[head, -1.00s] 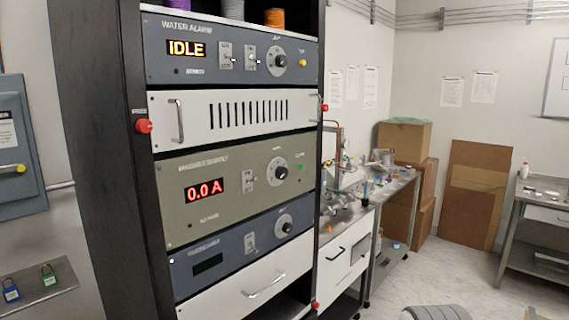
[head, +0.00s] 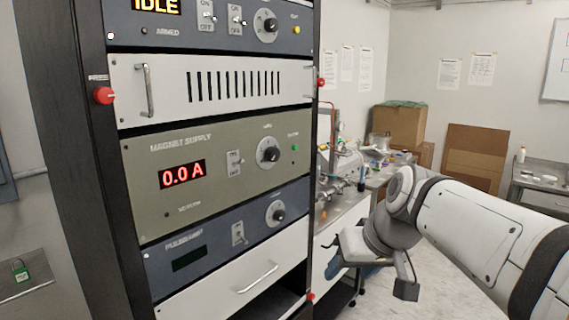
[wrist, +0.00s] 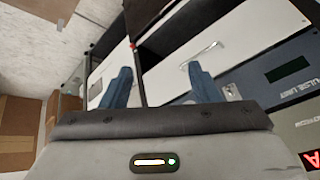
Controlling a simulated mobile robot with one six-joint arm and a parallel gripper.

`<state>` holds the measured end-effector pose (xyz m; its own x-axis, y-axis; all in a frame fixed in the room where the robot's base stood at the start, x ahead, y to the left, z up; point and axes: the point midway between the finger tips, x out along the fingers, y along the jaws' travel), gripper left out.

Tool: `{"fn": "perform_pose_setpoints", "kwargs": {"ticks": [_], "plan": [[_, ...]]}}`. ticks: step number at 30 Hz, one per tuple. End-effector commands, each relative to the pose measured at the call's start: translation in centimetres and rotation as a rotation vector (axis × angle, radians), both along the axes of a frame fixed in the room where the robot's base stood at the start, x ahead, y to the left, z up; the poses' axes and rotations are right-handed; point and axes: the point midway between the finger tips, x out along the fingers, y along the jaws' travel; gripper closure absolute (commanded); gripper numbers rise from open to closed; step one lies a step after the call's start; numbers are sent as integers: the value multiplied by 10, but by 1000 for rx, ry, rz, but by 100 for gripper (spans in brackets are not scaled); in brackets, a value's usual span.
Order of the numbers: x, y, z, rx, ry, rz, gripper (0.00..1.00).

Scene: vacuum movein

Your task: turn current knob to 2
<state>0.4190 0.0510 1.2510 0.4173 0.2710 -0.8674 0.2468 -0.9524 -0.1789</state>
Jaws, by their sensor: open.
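The magnet supply panel (head: 215,190) is a greenish-grey unit in the rack with a red display (head: 182,174) reading 0.0 A. Its knob (head: 268,150), dark on a pale dial, sits right of a small toggle switch (head: 234,163); the pointer's setting is too small to read. A corner of this panel shows at the lower right of the wrist view (wrist: 302,128); the knob is not seen there. My gripper (wrist: 160,84) is open and empty, its two blue fingers apart. In the head view it is right of the rack and lower than the knob, clear of it.
Below the magnet supply are a blue-grey panel (head: 205,250) with another knob (head: 276,213) and a white drawer (head: 230,293) with a protruding handle. A red button (head: 103,95) is on the rack's left post. A cluttered bench (head: 345,207) stands behind my arm.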

Motion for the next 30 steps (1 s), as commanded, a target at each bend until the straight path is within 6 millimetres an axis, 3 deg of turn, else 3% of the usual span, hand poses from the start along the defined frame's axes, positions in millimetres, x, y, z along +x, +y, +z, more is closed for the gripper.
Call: {"fn": "perform_pose_setpoints", "kwargs": {"ticks": [1, 6, 12, 19, 30], "plan": [[29, 10, 10, 41, -46, 51, 44], [111, 44, 75, 165, -257, 255, 44], [171, 69, 137, 251, -498, 445, 44], [193, 81, 169, 284, -633, 537, 44], [222, 121, 154, 286, -638, 545, 44]]}}
